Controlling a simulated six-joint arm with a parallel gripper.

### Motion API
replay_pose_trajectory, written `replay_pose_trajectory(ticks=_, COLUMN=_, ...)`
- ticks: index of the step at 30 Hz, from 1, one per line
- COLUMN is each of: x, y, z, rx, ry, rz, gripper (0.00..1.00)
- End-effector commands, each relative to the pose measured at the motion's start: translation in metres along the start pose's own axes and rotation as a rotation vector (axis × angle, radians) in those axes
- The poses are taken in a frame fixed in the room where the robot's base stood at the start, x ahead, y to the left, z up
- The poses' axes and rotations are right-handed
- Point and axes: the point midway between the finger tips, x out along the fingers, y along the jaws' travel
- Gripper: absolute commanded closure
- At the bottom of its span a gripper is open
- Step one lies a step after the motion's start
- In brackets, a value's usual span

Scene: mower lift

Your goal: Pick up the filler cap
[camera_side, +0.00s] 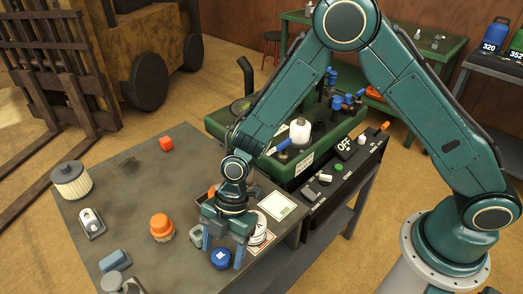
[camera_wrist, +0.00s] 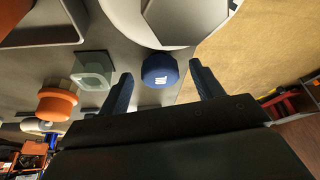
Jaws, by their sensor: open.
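A round blue cap with a white mark on its top, which I take for the filler cap (camera_side: 221,259), lies on the dark grey table near its front edge. It also shows in the wrist view (camera_wrist: 158,68), ahead of my gripper and between the lines of its fingers. My gripper (camera_side: 224,250) points down over the cap, with its two blue fingers spread to either side. In the wrist view my gripper (camera_wrist: 161,80) is open with nothing held. I cannot tell how far above the cap the fingertips are.
A white round part (camera_side: 259,229) stands close to my gripper's right; it shows large in the wrist view (camera_wrist: 117,12). An orange-topped part (camera_side: 161,227) and a small grey-green block (camera_side: 196,236) are to the left. A green machine (camera_side: 222,122) stands behind. The table's middle is fairly clear.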

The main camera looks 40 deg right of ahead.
Motion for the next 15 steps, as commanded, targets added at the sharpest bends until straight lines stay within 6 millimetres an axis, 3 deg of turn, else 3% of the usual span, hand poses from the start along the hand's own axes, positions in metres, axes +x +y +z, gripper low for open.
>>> replay_pose_trajectory(ticks=15, x=0.0074, y=0.0001, z=0.0000, rx=0.000, ry=0.000, rz=0.001, gripper=0.34)
